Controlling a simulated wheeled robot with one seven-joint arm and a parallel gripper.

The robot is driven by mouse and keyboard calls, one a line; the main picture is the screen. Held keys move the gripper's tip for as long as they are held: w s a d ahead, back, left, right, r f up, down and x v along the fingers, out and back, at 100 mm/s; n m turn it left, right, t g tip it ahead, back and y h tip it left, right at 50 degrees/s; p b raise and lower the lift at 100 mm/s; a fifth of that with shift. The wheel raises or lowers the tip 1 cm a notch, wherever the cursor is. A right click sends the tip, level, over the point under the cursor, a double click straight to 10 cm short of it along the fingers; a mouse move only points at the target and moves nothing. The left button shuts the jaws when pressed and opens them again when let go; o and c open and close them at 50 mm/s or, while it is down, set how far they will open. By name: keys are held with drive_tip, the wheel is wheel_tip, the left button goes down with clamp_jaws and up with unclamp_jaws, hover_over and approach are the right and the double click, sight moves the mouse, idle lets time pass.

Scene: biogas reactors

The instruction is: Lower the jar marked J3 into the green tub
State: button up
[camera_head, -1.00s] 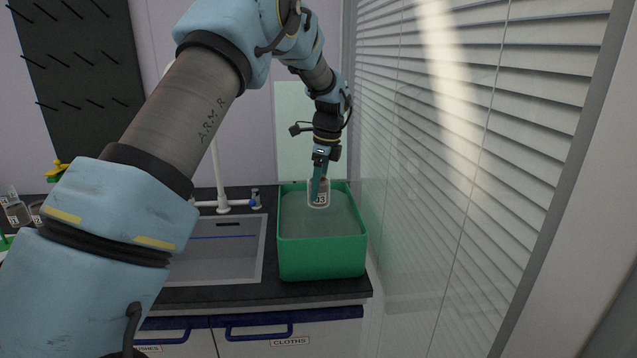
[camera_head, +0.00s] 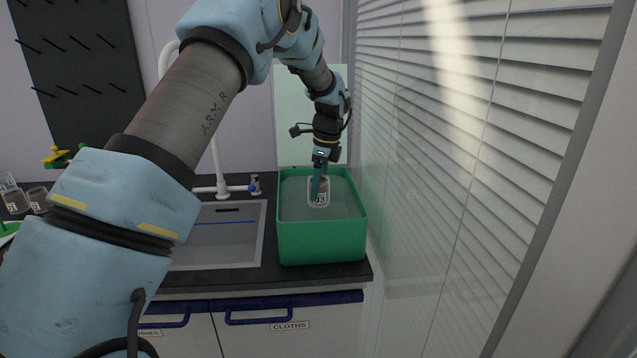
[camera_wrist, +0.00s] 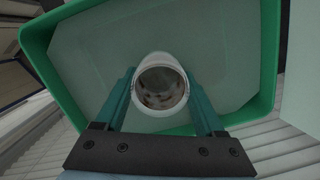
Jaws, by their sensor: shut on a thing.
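The jar marked J3 (camera_head: 319,198) is a small clear jar with a white label; the marking is only partly legible. In the wrist view the jar (camera_wrist: 160,86) shows from above, its mouth open, with brownish bits inside. My gripper (camera_head: 319,180) is shut on it, with one teal finger on each side in the wrist view (camera_wrist: 161,100). The green tub (camera_head: 322,242) stands on the counter, filled with a greyish, water-like surface. The jar is over the inside of the tub, within its rim in both views. I cannot tell whether its base touches the surface.
A sink (camera_head: 222,240) with a white tap (camera_head: 222,188) lies left of the tub. A blind-covered glass wall (camera_head: 440,180) stands close on the right. Other jars (camera_head: 14,196) stand at the far left of the counter (camera_head: 250,276).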

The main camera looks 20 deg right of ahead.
sight(319, 205)
drive_tip(key=shift+f+b, duration=0.55)
drive_tip(key=shift+f, duration=1.1)
drive_tip(key=shift+f+b, duration=0.65)
drive_tip(key=shift+f, duration=0.85)
idle(0.3)
drive_tip(key=o, duration=1.4)
drive_tip(key=shift+o, duration=0.2)
